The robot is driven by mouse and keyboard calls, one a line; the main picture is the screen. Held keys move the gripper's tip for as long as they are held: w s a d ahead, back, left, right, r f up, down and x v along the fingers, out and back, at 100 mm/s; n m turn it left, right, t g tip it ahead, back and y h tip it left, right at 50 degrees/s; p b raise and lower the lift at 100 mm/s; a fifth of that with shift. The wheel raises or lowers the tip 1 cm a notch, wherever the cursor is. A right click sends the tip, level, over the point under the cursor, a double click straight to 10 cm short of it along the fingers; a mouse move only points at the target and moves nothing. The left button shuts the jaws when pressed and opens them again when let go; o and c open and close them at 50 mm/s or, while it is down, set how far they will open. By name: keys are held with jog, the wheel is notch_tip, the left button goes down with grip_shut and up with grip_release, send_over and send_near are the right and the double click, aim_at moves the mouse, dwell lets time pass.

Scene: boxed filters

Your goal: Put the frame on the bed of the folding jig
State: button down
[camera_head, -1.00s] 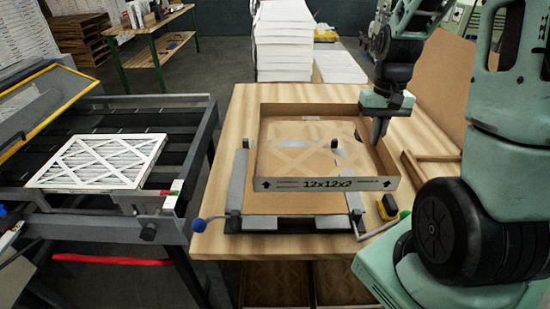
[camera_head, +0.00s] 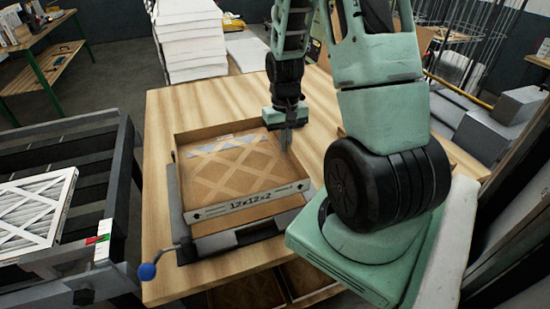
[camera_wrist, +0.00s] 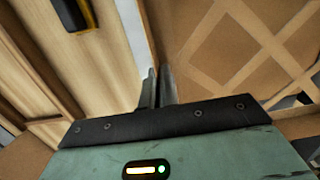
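The frame (camera_head: 245,202) is a shallow brown cardboard tray with a lattice bottom and "12x12x2" on its pale front wall. It lies over the folding jig (camera_head: 172,207), a grey metal fixture with a blue-ball lever at its front left. The frame covers most of the jig's bed; I cannot tell whether it touches it. My gripper (camera_head: 287,136) is at the frame's right wall. In the wrist view my gripper (camera_wrist: 158,88) has its fingers close together on both sides of the wall of the frame (camera_wrist: 225,50).
A white pleated filter (camera_head: 35,212) lies on a dark rack at left, across a gap from the wooden table (camera_head: 160,120). A yellow-black tool (camera_wrist: 75,12) lies on the table right of the frame. More lattice frames (camera_head: 245,291) sit below the table. White stacks (camera_head: 190,45) stand behind.

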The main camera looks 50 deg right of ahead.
aim_at(285, 156)
jog(key=shift+f+p, duration=0.65)
jog(key=shift+f, duration=2.05)
jog(key=shift+f, duration=0.1)
jog(key=c, duration=1.7)
grip_release()
